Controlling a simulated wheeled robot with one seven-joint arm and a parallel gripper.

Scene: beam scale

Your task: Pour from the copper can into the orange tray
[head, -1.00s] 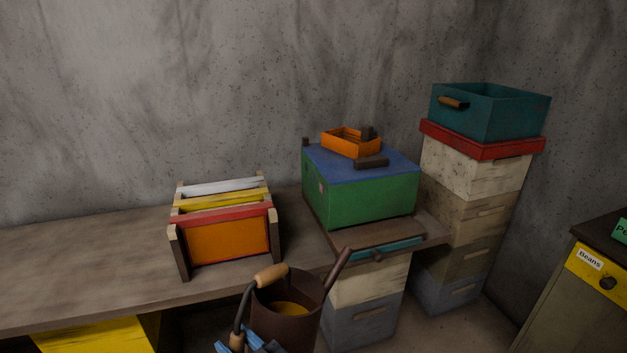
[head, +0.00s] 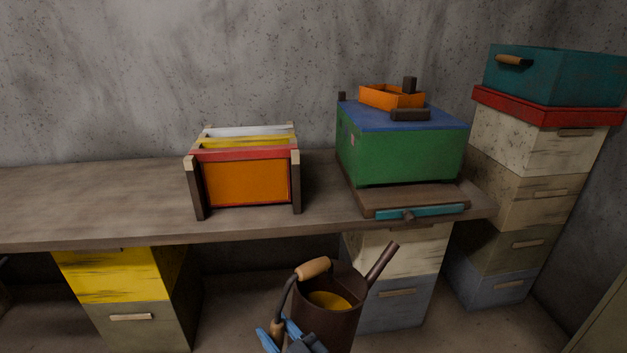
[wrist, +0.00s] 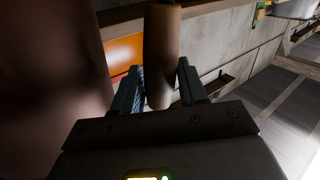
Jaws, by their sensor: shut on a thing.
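The copper can (head: 340,322) is a dark brown-red watering can with a long spout pointing up and right, a wooden-gripped handle and yellow contents (head: 329,300) inside. It is upright in front of the bench. My gripper (head: 283,335) is at its left side, shut on the wooden grip of the side handle, which also shows between the fingers in the wrist view (wrist: 162,60). The orange tray (head: 378,99) is a small open box on the blue top of a green box, beyond and above the can. Its inside floor is mostly hidden.
The green box (head: 400,157) stands on the wooden bench (head: 90,205), above a small teal-fronted drawer. Dark blocks (head: 410,115) sit beside the tray. A rack of coloured frames (head: 245,182) stands left. Stacked crates with a teal box (head: 555,78) rise right. The bench's left is clear.

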